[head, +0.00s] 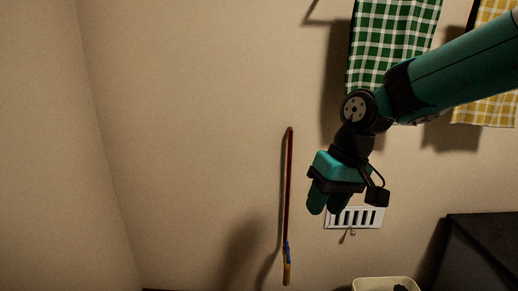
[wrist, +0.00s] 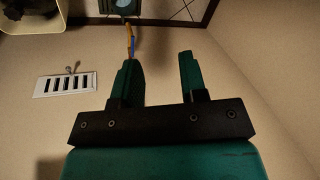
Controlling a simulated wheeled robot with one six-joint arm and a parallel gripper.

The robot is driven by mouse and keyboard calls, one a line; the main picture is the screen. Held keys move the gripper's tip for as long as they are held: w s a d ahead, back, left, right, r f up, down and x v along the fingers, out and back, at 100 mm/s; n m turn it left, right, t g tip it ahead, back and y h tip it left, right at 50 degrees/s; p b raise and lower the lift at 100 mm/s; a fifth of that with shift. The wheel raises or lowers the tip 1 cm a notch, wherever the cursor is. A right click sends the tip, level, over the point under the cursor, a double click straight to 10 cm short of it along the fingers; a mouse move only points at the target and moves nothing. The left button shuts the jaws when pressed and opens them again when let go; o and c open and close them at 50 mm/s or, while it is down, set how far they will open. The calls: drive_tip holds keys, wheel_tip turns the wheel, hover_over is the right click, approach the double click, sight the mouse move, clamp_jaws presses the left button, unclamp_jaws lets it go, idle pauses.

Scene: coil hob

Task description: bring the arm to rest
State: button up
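My gripper (head: 327,203) hangs pointing down in front of the beige wall in the head view, with my teal arm reaching in from the upper right. In the wrist view my gripper (wrist: 160,78) shows two teal fingers standing apart with a clear gap. Nothing is held between them. The gripper is near a white wall vent (head: 355,217) but its distance from the wall is hard to judge.
A long red stick with a blue and yellow end (head: 288,200) is upright against the wall. Green (head: 393,40) and yellow (head: 492,95) checked cloths hang at the upper right. A cream bin (head: 385,285) and a dark cabinet (head: 485,250) stand lower right. The left wall area is clear.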

drive_tip(key=s+d+n+y, duration=0.1)
drive_tip(key=s+d+n, duration=0.15)
drive_tip(key=s, duration=1.95)
wheel_tip(320, 180, up, 27)
drive_tip(key=p, duration=2.6)
drive_tip(key=shift+w+a+r+n+p, duration=0.2)
drive_tip(key=shift+w+a+n+p, duration=0.05)
drive_tip(key=shift+w+n+p, duration=0.1)
